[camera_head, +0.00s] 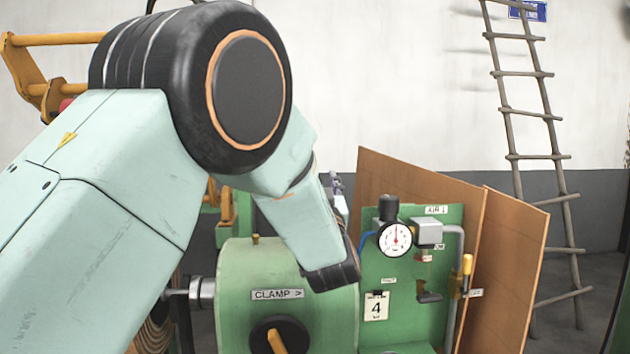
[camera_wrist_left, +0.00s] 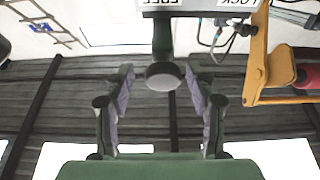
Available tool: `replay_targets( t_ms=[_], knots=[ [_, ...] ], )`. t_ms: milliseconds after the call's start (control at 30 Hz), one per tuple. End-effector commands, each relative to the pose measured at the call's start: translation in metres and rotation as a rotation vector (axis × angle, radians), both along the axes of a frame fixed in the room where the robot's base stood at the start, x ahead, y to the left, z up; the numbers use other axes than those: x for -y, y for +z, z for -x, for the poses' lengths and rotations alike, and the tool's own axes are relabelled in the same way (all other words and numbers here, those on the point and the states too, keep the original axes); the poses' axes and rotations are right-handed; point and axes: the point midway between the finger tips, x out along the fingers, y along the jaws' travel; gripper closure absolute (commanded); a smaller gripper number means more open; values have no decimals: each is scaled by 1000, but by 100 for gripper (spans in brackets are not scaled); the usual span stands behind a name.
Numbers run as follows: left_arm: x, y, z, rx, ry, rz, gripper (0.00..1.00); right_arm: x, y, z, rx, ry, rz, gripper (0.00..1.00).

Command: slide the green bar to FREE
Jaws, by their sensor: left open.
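In the left wrist view a green bar (camera_wrist_left: 162,38) with a round dark end faces the camera. It sticks out from a dark plate (camera_wrist_left: 205,14) at the top edge. Upside-down labels show there: FREE (camera_wrist_left: 160,2) close to the bar and LOCK (camera_wrist_left: 236,2) to its right. My left gripper (camera_wrist_left: 162,98) is open, with one finger on each side of the bar's line. The bar's end shows between and slightly above the fingertips, and contact cannot be told. In the head view my left arm hides the bar and most of this gripper. My right gripper is not in view.
An orange bracket (camera_wrist_left: 257,62) with a red cylinder (camera_wrist_left: 309,76) is right of the left gripper. In the head view, a green drum marked CLAMP (camera_head: 240,274) and a green gauge panel (camera_head: 376,268) stand below and right of my arm. Wooden boards and a ladder (camera_head: 508,110) are behind.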

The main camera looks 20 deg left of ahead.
Motion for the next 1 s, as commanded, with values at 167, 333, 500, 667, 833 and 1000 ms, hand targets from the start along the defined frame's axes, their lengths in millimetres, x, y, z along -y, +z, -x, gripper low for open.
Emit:
replay_targets(
  t_ms=[167,333,500,667,833,1000],
  knots=[
    [17,-11,24,-2,-3,-7,44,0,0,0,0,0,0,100],
    [27,-20,42,-2,-2,-6,44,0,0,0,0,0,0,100],
    [31,-23,50,-1,-1,-4,44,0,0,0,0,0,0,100],
    [31,-24,50,0,0,-2,44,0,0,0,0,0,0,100],
    [31,-24,50,0,0,-2,44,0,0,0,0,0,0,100],
    [31,-24,50,0,0,-2,44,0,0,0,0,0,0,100]
  ],
)
